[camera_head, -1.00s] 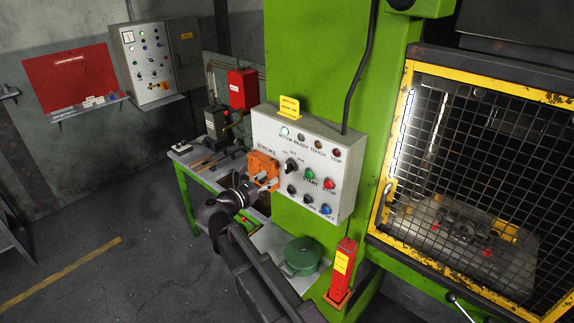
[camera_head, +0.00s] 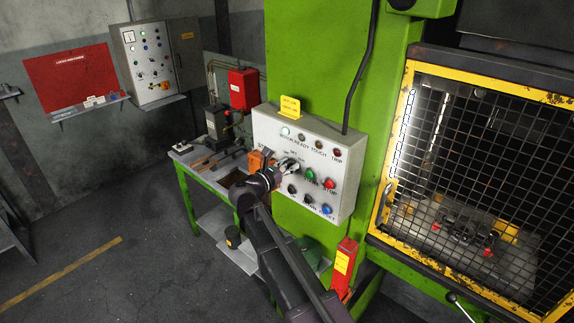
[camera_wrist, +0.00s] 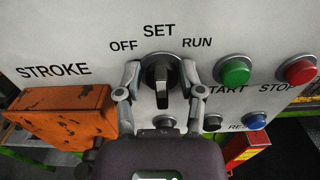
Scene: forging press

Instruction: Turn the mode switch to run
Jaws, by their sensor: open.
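The mode switch (camera_wrist: 161,78) is a black rotary knob on the pale control panel, with OFF, SET and RUN printed around it. Its grip bar stands about upright, in line with SET. In the wrist view my gripper (camera_wrist: 160,70) is open, with one finger on each side of the knob. Small gaps seem to show between fingers and knob; I cannot tell whether either touches. In the head view my gripper (camera_head: 288,165) is at the front of the control panel (camera_head: 345,178) and hides the knob.
The orange STROKE box (camera_wrist: 62,118) is just left of my gripper. The green START button (camera_wrist: 233,70) and red STOP button (camera_wrist: 299,70) are to the right. A blue button (camera_wrist: 256,121) is lower right. The yellow-framed mesh guard (camera_head: 382,205) stands right of the panel.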

